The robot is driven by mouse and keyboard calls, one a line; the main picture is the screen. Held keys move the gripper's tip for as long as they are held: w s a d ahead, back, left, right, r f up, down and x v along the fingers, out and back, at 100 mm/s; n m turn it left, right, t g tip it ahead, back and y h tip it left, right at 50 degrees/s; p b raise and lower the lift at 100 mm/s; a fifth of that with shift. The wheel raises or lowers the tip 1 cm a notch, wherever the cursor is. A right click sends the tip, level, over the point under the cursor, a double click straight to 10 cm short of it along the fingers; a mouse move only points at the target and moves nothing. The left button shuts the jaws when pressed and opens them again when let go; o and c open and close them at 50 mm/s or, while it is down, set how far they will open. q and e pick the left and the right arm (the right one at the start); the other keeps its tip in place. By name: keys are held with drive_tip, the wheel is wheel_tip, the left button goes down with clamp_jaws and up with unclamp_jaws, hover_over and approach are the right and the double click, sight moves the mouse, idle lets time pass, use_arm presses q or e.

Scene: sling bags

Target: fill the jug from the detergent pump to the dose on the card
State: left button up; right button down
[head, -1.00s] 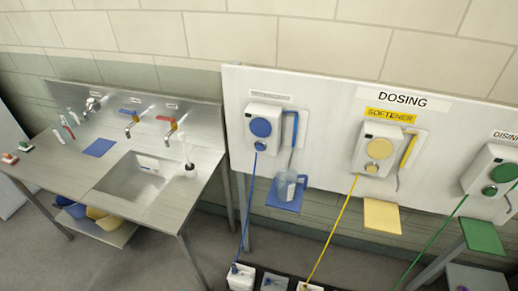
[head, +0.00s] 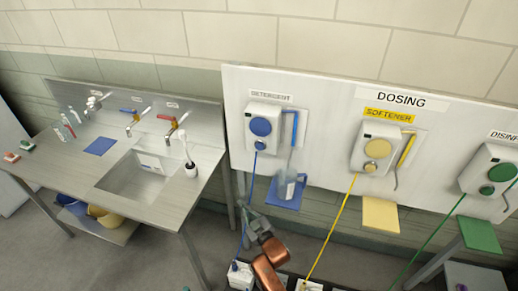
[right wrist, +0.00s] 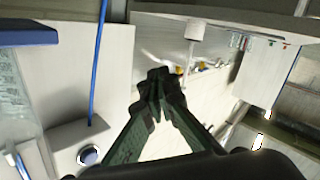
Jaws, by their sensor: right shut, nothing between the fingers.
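The detergent pump (head: 262,127) is the white wall box with blue round parts, below the "DETERGENT" label (head: 270,96). The clear jug (head: 287,186) stands on the blue shelf (head: 284,201) under its spout. My right gripper (head: 248,217) is left of and below the shelf, apart from the jug. In the right wrist view its fingers (right wrist: 160,80) are together and empty; part of the jug (right wrist: 14,95) shows at the left edge. The liquid level cannot be read. I cannot make out the dose card. My left gripper is out of view.
A blue tube (head: 248,185) runs from the pump down to a white canister (head: 240,277) near my right arm. The yellow softener pump (head: 376,150) and green pump (head: 489,172) are to the right. A steel sink table (head: 175,200) stands left.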

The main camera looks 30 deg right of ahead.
sight(260, 147)
wheel_tip(260, 147, up, 22)
drive_tip(key=s+d+t+h, duration=0.1)
drive_tip(key=s+d+t, duration=0.1)
drive_tip(key=s+t, duration=0.1)
drive_tip(key=shift+d+f+t+h, duration=0.2)
drive_tip(key=shift+d+t+h, duration=0.1)
drive_tip(key=shift+t, duration=0.1)
drive_tip(key=shift+w, duration=0.1)
drive_tip(key=w+d+b, duration=0.1)
drive_tip(key=w+d, duration=0.4)
drive_tip(key=d, duration=0.1)
drive_tip(key=shift+w+d, duration=0.3)
drive_tip(key=shift+d, duration=0.05)
drive_tip(key=shift+w+d, duration=0.1)
idle(0.6)
drive_tip(key=shift+w+d, duration=0.2)
